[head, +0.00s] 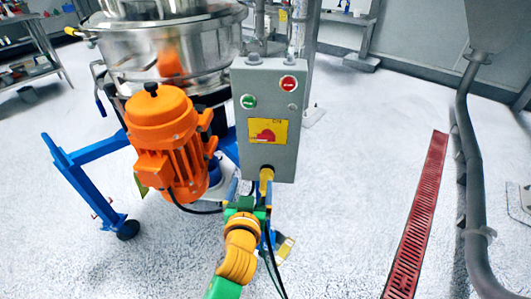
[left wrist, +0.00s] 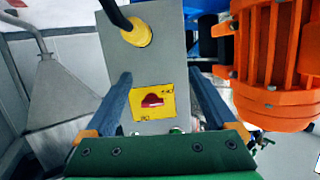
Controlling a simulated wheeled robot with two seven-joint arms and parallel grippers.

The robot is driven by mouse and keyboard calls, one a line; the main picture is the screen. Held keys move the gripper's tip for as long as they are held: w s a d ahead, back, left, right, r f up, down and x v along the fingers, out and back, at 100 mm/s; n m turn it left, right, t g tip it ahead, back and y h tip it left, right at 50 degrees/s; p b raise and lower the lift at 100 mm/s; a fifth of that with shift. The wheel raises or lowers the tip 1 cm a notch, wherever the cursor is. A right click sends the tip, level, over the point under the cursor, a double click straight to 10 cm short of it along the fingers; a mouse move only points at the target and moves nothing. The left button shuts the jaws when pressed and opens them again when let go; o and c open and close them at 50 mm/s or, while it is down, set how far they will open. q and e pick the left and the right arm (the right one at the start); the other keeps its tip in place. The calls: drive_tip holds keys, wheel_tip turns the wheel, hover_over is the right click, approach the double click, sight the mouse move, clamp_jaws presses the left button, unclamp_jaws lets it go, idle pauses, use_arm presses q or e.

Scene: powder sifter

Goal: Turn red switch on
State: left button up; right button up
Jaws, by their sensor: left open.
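The red switch (head: 267,131) sits on a yellow plate on the front of a grey control box (head: 271,170). In the left wrist view the red switch (left wrist: 152,100) shows between my two blue fingers, picture-centre and apart from them. I cannot tell its on or off position. My left gripper (head: 247,188) is open and empty, at the lower end of the box in the head view. It also shows in the left wrist view (left wrist: 160,76), with a finger on each side of the yellow plate. My right gripper is not in view.
A green button (head: 249,101) and a red button (head: 289,83) sit above the switch. An orange motor (head: 165,125) stands close left of the box. A yellow cable gland (head: 266,174) is under the box. Floor to the right is clear up to a red drain grate (head: 416,220).

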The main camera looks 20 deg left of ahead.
sight(266, 140)
use_arm(q)
drive_tip(key=w+d+r+t, duration=0.2)
drive_tip(key=w+r+t, duration=0.15)
drive_tip(key=r, duration=0.35)
drive_tip(key=shift+g, duration=0.25)
drive_tip(key=x, duration=0.6)
drive_tip(key=shift+a+f, duration=0.1)
drive_tip(key=c, duration=1.4)
